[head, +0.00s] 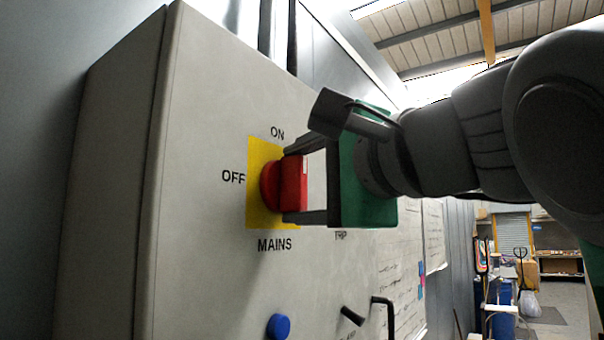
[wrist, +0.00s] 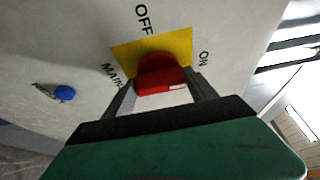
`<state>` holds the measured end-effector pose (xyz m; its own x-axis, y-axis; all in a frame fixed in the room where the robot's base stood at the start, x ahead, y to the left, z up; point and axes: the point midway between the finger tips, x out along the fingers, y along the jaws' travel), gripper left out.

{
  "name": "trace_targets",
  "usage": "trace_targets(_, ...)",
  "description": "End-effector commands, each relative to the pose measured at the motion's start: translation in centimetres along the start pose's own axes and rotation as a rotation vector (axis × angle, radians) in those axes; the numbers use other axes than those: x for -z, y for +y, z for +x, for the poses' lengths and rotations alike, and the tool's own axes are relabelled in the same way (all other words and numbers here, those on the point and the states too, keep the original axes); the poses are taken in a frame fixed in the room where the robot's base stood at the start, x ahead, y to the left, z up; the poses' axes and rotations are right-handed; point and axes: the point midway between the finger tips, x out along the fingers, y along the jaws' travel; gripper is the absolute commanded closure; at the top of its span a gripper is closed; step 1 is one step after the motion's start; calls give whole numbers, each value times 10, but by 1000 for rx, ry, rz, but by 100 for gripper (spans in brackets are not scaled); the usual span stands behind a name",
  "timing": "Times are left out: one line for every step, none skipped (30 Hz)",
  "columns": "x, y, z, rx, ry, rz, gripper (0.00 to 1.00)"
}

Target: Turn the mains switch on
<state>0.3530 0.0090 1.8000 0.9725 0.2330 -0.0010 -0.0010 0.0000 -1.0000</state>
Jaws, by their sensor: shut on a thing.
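The mains switch is a red rotary knob (head: 288,186) on a yellow plate (head: 256,217), on the front of a grey cabinet. OFF is printed left of the plate, ON above it and MAINS below. The knob's grip bar stands upright, and its white mark is at the upper end, toward ON. My gripper (head: 299,183) reaches in from the right, one finger at the bar's top and one at its bottom, shut on the knob. In the wrist view the red knob (wrist: 160,80) sits between both fingers, with its white mark toward ON.
The grey cabinet (head: 205,75) fills the left and middle. A blue button (head: 278,326) and a black handle (head: 383,310) are below the switch. TRIP lettering is partly hidden behind my gripper. Paper sheets (head: 400,275) hang on the wall beyond. Open floor shows at far right.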

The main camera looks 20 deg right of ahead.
Motion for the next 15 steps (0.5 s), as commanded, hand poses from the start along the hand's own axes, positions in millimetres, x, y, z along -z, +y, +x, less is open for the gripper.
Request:
trace_targets(1, -2, -1, 0, 2, 7, 75)
trace_targets(1, -1, -1, -1, 2, 10, 75)
trace_targets(1, -1, -1, -2, 1, 13, 75)
trace_targets(1, -1, -1, -2, 1, 14, 75)
trace_targets(1, -1, -1, -3, 1, 15, 75)
trace_targets(1, -1, -1, -3, 1, 16, 75)
trace_targets(1, -1, -1, -3, 1, 16, 75)
trace_targets(1, -1, -1, -3, 1, 17, 75)
trace_targets(1, -1, -1, -3, 1, 17, 75)
trace_targets(1, -1, -1, -3, 1, 17, 75)
trace_targets(1, -1, -1, -3, 1, 17, 75)
trace_targets(1, -1, -1, -3, 1, 17, 75)
trace_targets(1, -1, -1, -3, 1, 17, 75)
trace_targets(1, -1, -1, -3, 1, 17, 75)
trace_targets(1, -1, -1, -3, 1, 17, 32)
